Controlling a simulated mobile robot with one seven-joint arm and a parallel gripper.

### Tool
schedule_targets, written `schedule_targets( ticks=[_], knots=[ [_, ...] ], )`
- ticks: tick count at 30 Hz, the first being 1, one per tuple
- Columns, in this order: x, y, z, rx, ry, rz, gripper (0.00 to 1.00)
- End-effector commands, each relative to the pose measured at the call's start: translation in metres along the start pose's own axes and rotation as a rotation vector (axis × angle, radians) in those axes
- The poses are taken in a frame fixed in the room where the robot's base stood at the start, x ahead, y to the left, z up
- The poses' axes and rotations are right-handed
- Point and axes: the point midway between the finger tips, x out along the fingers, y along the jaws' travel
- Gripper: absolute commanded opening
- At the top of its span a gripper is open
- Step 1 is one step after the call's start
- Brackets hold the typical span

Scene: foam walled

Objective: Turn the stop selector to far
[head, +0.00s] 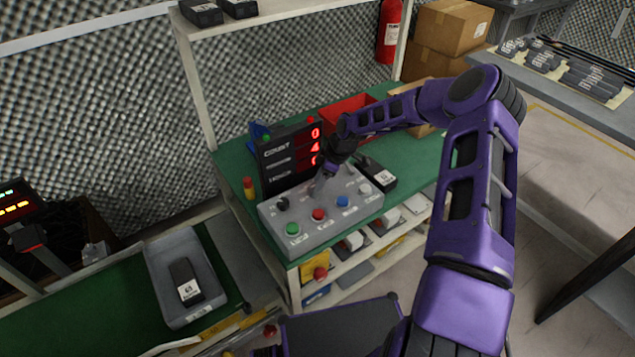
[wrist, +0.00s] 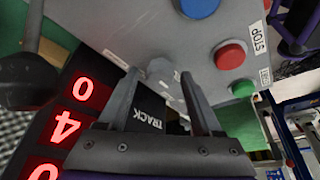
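A grey control box (head: 330,222) stands on the green bench. My gripper (head: 322,186) is low over its rear part, and its fingertips are hard to make out in the head view. In the wrist view my gripper (wrist: 159,78) has its fingers apart. A pale grey round knob (wrist: 160,68), likely the stop selector, shows between the fingertips with space on either side. Its pointing direction is not readable. A black dial (head: 282,203) sits at the box's left rear. A "STOP" label (wrist: 260,37) is beside the red button (wrist: 230,54).
Green (head: 292,228), red (head: 319,214) and blue (head: 342,201) buttons line the box's front, close to the gripper. A black display (head: 290,158) with red digits stands behind. A black labelled case (head: 377,173) lies to the right, and a red bin (head: 350,110) is behind.

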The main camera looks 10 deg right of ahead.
Motion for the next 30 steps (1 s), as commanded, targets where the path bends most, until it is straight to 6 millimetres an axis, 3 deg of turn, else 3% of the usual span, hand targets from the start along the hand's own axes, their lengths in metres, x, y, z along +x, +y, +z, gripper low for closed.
schedule_targets(
  ticks=[9, 14, 30],
  knots=[
    [-0.001, 0.0, -0.001, 0.001, 0.001, 0.0, 0.72],
    [-0.017, 0.001, -0.001, 0.002, 0.001, 0.003, 0.72],
    [-0.141, 0.001, 0.0, 0.001, 0.0, 0.003, 0.72]
  ],
)
